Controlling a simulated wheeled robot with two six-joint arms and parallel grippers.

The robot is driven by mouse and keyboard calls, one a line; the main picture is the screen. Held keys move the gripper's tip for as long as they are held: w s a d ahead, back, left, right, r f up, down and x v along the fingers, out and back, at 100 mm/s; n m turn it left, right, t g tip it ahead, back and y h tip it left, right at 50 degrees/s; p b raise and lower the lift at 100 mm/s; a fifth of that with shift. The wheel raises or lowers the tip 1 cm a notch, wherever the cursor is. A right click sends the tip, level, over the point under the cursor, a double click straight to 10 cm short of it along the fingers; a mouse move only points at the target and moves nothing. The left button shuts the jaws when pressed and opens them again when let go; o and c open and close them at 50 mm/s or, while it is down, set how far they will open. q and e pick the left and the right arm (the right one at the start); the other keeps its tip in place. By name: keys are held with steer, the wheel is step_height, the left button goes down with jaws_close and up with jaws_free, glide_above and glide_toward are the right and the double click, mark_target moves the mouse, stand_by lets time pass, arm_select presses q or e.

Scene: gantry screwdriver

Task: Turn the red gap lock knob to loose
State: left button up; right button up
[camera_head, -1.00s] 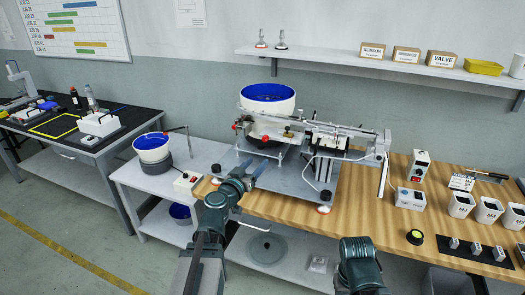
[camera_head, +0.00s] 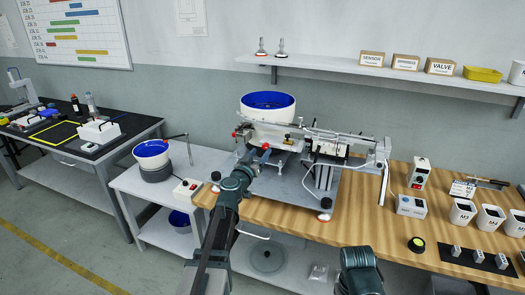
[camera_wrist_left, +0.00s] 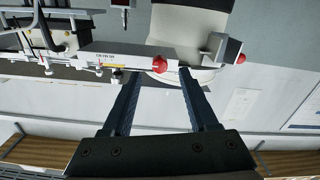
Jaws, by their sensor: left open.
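A red knob (camera_head: 265,146) sits on the front of the feeder machine below the blue-lined bowl. In the left wrist view this red knob (camera_wrist_left: 159,65) shows between my fingertips, at the end of a pale labelled bar. I cannot read a gap lock mark. A second red knob (camera_head: 235,134) is further left on the machine; it shows at the right in the left wrist view (camera_wrist_left: 238,58). My left gripper (camera_head: 258,158) is open, its fingers (camera_wrist_left: 158,74) pointing at the first knob, one on each side in the picture. Contact cannot be told.
The feeder bowl (camera_head: 268,105) and gantry rails (camera_head: 335,137) stand close above and right of my left gripper. A white switch box (camera_head: 187,190) is at the left. The wooden bench top (camera_head: 365,215) is clear in front of the machine.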

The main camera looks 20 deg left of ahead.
mark_target(264, 147)
arm_select(q)
steer(key=shift+w, duration=1.55)
jaws_close()
